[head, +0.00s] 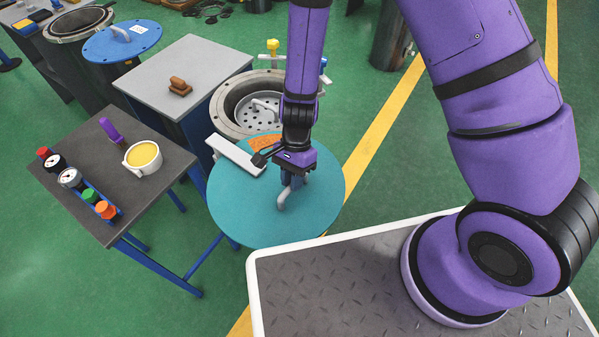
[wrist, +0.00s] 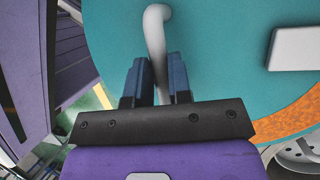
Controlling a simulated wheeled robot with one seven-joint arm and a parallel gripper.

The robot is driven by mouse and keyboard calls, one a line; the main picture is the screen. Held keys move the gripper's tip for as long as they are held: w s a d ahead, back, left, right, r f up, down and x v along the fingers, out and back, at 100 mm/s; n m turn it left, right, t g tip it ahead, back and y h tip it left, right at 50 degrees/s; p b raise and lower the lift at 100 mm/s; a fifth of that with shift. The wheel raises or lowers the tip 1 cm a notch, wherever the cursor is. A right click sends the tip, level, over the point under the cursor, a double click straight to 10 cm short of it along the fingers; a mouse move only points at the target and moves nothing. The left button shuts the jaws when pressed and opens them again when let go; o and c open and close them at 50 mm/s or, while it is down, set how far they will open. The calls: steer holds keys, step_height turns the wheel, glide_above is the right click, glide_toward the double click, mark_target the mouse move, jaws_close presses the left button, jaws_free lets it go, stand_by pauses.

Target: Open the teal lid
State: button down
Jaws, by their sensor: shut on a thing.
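The teal lid (head: 240,200) is a large round disc with an orange patch and a white plate near its far edge. It is swung aside from the open flanged cylinder (head: 228,112), whose perforated inside with a grey handle shows. My gripper (head: 291,180) is shut on the lid's grey bar handle (head: 284,196), near the lid's middle. In the wrist view the handle (wrist: 155,40) runs down between the two dark fingers (wrist: 157,85), and the teal lid (wrist: 220,60) fills much of the picture. The fingers hide part of the handle.
A dark side table (head: 90,165) at left holds a cup of yellow liquid (head: 143,156), gauges and coloured knobs. A grey-topped cabinet (head: 190,65) bears a brown block (head: 180,87). A blue lid (head: 122,40) sits behind. Green floor is clear at lower left.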

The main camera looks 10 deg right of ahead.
steer(key=shift+s, duration=0.1)
stand_by(0.3)
steer(key=c, duration=1.1)
jaws_free()
steer(key=shift+o, duration=0.2)
steer(key=shift+r, duration=0.1)
steer(key=v, duration=1)
steer(key=shift+w+r, duration=0.2)
steer(key=shift+r, duration=0.1)
